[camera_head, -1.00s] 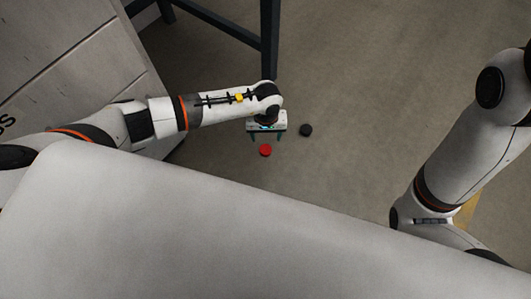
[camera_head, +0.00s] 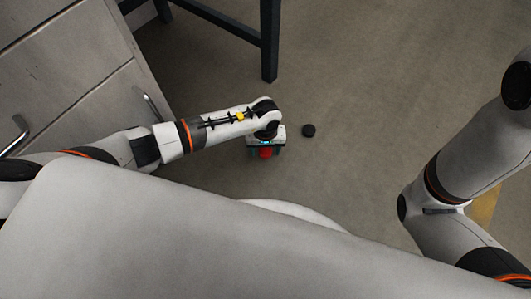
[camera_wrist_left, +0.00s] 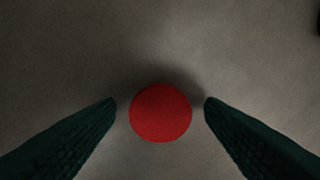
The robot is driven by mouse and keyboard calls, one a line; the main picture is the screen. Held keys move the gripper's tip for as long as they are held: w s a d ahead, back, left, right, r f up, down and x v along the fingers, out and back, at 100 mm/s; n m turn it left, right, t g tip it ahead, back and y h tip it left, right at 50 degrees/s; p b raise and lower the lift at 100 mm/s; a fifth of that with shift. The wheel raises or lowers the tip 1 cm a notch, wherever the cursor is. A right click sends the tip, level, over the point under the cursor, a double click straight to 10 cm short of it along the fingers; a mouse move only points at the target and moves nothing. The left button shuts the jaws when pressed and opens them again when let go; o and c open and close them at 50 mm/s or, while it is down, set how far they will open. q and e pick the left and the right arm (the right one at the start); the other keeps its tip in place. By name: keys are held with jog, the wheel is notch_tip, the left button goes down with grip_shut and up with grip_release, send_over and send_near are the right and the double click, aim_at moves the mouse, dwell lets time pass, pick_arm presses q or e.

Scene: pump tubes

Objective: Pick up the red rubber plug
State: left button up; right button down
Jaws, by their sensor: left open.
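The red rubber plug (camera_head: 266,153) lies on the floor below my left gripper (camera_head: 266,152), partly covered by it in the head view. In the left wrist view the plug (camera_wrist_left: 160,112) shows as a red disc between the two dark green fingers of my left gripper (camera_wrist_left: 160,105). The fingers are open, with a small gap on each side of the plug. My right arm comes in from the right in the head view, but its gripper is outside the picture.
A black round plug (camera_head: 308,130) lies on the floor just right of my left gripper. A grey drawer cabinet (camera_head: 75,75) stands at the left. A dark table leg (camera_head: 269,45) stands behind. The floor (camera_head: 400,90) to the right is clear.

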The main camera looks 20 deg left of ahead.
pick_arm(q)
jog(key=shift+c, duration=0.5)
jog(key=c, duration=0.9)
jog(key=shift+r, duration=0.15)
